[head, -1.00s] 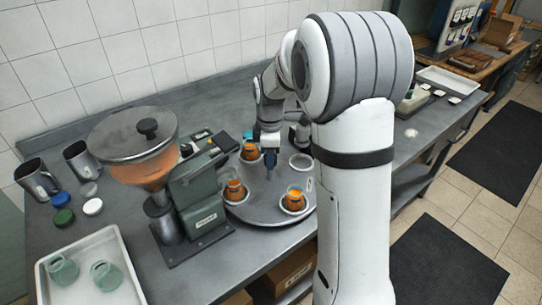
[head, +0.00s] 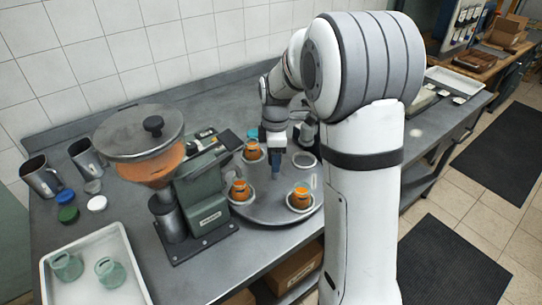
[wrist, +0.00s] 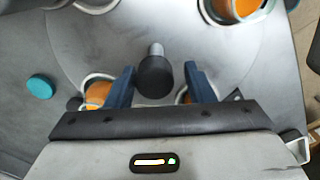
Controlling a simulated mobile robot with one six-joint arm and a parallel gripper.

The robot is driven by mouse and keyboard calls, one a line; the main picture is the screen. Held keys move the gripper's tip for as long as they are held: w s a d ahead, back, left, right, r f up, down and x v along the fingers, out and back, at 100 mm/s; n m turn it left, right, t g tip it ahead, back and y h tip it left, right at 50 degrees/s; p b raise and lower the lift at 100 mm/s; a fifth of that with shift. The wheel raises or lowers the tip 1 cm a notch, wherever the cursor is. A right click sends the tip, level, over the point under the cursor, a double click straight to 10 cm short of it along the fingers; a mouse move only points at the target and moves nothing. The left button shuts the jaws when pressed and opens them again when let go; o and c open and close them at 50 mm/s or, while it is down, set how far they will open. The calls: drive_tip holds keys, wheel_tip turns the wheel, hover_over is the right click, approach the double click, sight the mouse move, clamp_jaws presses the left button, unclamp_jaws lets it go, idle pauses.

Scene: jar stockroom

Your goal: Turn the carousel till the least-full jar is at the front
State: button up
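The grey round carousel (head: 270,207) stands on the bench, with a dark upright knob (wrist: 155,75) at its centre in the wrist view. In the head view it bears three jars with orange contents: the back-left jar (head: 252,152), the left jar (head: 240,191) and the front-right jar (head: 300,198). An empty ring seat (head: 304,160) is at the back right. Fill levels are hard to compare. My gripper (wrist: 158,85) points down over the middle, its blue fingers apart on either side of the knob, with gaps showing. Its fingers also show in the head view (head: 276,168).
A green machine (head: 203,195) with an orange-filled hopper (head: 150,170) stands close left of the carousel. A white tray (head: 125,240) with two greenish empty jars is at the front left. Metal cups and coloured lids lie behind it. A teal lid (wrist: 40,87) lies beside the carousel.

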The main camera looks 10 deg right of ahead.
drive_tip(key=shift+o, duration=0.7)
drive_tip(key=shift+w, duration=0.1)
drive_tip(key=shift+r, duration=0.15)
drive_tip(key=shift+r, duration=0.3)
wheel_tip(320, 180, up, 7)
